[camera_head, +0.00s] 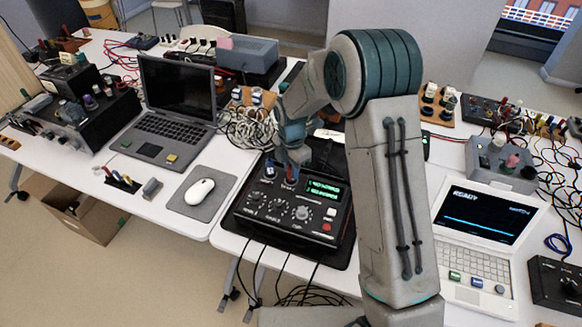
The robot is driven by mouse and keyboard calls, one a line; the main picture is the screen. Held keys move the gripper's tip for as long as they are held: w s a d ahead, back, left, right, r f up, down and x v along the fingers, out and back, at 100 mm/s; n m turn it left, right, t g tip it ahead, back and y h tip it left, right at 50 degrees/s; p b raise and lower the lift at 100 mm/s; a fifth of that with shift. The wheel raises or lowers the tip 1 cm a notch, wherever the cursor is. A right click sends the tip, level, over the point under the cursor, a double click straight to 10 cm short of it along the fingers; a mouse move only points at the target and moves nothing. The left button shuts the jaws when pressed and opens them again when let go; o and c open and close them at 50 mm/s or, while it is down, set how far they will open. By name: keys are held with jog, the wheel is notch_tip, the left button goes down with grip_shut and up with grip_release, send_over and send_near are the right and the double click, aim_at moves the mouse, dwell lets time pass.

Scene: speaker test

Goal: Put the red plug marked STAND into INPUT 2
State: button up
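A black test box (290,222) with a green display, knobs and a row of sockets along its back edge stands on a dark mat in the middle. My gripper (291,170) points down over the back of this box. A small red plug (291,175) shows between its fingertips, and the fingers appear closed on it. The plug's lower end is at the row of sockets; I cannot tell whether it is in a socket or just above. The STAND marking and the socket labels are too small to read.
A laptop (175,100) and a white mouse (199,191) on a grey pad are left of the box. A white laptop (485,230) stands at the right. Tangled cables (245,127) lie behind the box. My arm hides the area right of it.

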jog(key=o, duration=0.5)
jog(key=shift+r, duration=0.1)
notch_tip(320, 180, up, 14)
jog(key=f+b, duration=0.1)
jog(key=s+d+r+m+t, duration=0.1)
jog(key=s+d+r+m, duration=0.35)
jog(key=s+m, duration=0.25)
jog(key=s+d+r+m+t, duration=0.1)
jog(key=s+d+r+m, duration=0.2)
jog(key=s+d+m, duration=0.55)
jog(key=s+m, duration=0.4)
jog(key=s+d+f+m+t, duration=0.1)
jog(key=s+d+m, duration=0.1)
jog(key=s+m, duration=0.4)
jog(key=shift+s+d+f, duration=0.15)
jog(key=shift+s+d, duration=0.05)
jog(key=shift+d, duration=0.05)
